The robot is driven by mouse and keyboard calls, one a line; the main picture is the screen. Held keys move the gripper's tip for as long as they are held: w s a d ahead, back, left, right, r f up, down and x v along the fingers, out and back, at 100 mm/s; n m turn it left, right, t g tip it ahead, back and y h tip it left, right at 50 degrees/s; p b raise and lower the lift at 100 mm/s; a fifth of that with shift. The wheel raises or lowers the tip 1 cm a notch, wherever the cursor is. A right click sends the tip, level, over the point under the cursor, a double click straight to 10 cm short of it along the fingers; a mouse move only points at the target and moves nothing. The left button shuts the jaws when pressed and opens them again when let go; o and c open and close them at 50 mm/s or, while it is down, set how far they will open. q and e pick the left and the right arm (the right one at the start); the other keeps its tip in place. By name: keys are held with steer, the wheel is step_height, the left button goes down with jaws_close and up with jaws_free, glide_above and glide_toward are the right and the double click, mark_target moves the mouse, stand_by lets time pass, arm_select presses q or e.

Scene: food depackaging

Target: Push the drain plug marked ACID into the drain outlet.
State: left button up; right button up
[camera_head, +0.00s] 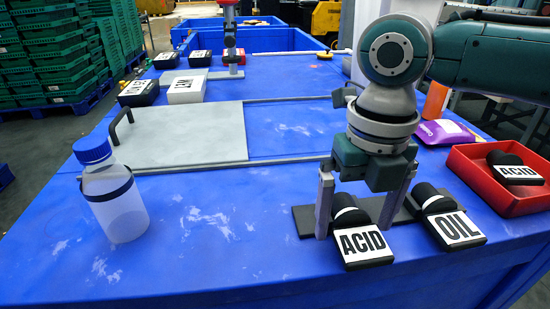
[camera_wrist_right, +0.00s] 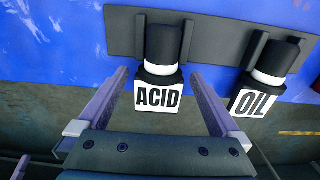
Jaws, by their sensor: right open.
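A black plug with a white label reading ACID (camera_head: 364,243) sits at a dark grey rack (camera_head: 305,221) near the table's front edge. In the right wrist view the ACID plug (camera_wrist_right: 157,97) has a black rounded top and a white band. My right gripper (camera_head: 353,232) is open, pointing down, with one finger on each side of the ACID plug. In the right wrist view the fingers (camera_wrist_right: 158,75) show a gap on both sides. Another black piece marked ACID (camera_head: 519,173) lies in a red tray (camera_head: 480,185). I cannot make out a drain outlet. My left gripper is out of view.
A similar plug marked OIL (camera_head: 459,229) sits close on the right at the same rack. A clear bottle with blue cap (camera_head: 121,213) stands at left. A grey sliding panel (camera_head: 185,138) with a handle lies behind. The blue table between bottle and rack is clear.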

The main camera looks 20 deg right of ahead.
steer(key=c, duration=1.4)
steer(key=shift+o, duration=0.2)
steer(key=shift+r, duration=0.2)
